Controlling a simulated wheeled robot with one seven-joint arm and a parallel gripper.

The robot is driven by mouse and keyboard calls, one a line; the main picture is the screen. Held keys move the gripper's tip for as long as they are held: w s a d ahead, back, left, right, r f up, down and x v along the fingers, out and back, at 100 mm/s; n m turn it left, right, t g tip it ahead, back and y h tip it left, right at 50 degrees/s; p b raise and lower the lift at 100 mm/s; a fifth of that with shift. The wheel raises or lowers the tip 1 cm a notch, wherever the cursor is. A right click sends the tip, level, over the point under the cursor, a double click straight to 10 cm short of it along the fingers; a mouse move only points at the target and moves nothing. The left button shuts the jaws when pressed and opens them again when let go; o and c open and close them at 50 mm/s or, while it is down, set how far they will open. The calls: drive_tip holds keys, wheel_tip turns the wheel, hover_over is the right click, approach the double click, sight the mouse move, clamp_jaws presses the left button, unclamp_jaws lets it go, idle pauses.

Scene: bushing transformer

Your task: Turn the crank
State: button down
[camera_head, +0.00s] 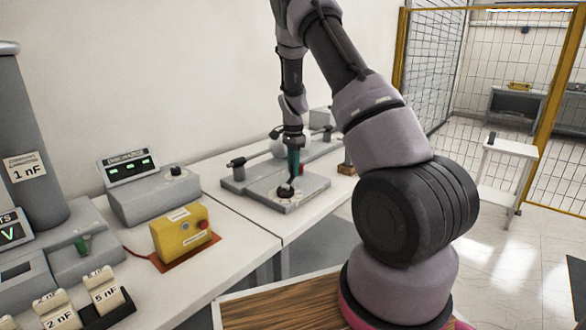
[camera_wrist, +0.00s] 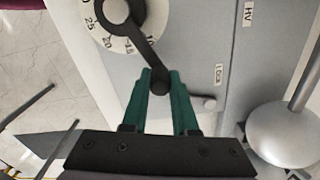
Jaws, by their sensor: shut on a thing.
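The crank (camera_wrist: 145,48) is a dark arm with a round hub over a white numbered dial (camera_wrist: 93,22) in the wrist view. Its outer end points down in the picture, between the green fingers of my gripper (camera_wrist: 160,77). The fingers are shut on that end. In the head view my gripper (camera_head: 293,165) reaches down from above onto the grey crank unit (camera_head: 312,186) on the white table. The crank itself is small and partly hidden there by the fingers.
Left of the unit stand a yellow control box (camera_head: 180,238) with a red button and a grey meter box (camera_head: 150,198). A yellow-framed mesh fence (camera_head: 400,55) stands behind.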

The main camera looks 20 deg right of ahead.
drive_tip(key=c, duration=0.7)
unclamp_jaws()
drive_tip(key=shift+r, duration=0.1)
wheel_tip(320, 180, up, 10)
drive_tip(key=shift+a+f, duration=0.1)
drive_tip(key=shift+f, duration=0.1)
drive_tip(key=shift+r, duration=0.55)
